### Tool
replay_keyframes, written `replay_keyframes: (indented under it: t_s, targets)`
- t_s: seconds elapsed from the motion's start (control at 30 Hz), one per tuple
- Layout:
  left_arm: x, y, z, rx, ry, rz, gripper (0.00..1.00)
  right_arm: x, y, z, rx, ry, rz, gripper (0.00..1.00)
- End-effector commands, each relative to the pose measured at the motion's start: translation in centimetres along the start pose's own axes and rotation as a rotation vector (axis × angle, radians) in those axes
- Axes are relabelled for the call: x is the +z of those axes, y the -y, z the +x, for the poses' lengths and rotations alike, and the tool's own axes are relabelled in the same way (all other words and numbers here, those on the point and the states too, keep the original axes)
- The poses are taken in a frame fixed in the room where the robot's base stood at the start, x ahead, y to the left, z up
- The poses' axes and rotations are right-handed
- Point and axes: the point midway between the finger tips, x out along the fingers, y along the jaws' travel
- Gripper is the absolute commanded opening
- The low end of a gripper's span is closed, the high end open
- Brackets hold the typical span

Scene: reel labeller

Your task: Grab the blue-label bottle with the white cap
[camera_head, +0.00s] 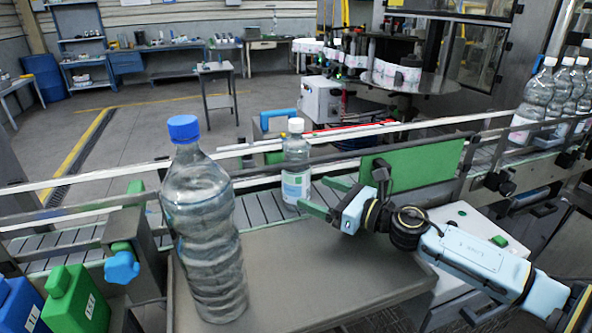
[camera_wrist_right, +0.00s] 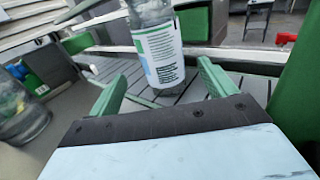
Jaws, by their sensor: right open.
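The white-capped bottle (camera_head: 296,168) stands upright on the conveyor behind the near rail, in the middle of the head view. It is small and clear, and its label shows white, green and blue. In the right wrist view its labelled lower part (camera_wrist_right: 158,50) is ahead, beyond the fingertips; its cap is out of frame. My right gripper (camera_head: 326,196) has green fingers spread apart, pointing at the bottle from the near right. In the wrist view the open gripper (camera_wrist_right: 160,88) is empty, with the bottle roughly between the finger lines. My left gripper is not in view.
A large blue-capped bottle (camera_head: 205,235) without a visible label stands on the grey table (camera_head: 300,275), left of my right gripper. Guide rails (camera_head: 350,133) run along the conveyor. Several more bottles (camera_head: 540,95) stand at the far right.

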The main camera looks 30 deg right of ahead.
Motion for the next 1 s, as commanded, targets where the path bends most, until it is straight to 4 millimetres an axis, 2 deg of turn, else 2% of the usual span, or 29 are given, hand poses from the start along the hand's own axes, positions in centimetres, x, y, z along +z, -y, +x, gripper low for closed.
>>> replay_keyframes:
  t_s: [0.1,0.23,0.37,0.6,0.73,1.0]
  targets:
    - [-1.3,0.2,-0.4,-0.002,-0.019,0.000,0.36,0.2,0.1,1.2,-0.001,0.002,-0.001,0.83]
    - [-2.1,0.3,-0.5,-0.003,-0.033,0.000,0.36,0.1,0.0,1.7,-0.001,0.001,-0.001,0.83]
    - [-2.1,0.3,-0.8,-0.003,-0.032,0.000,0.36,0.2,0.0,2.2,-0.001,0.001,0.000,0.83]
    - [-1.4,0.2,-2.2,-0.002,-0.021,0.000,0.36,1.1,0.3,5.0,-0.001,0.003,-0.001,0.83]
    - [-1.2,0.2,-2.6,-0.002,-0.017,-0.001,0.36,0.9,0.3,6.3,-0.001,0.002,0.001,0.83]
    - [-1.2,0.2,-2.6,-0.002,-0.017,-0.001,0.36,0.6,0.2,7.0,0.000,-0.001,0.001,0.83]
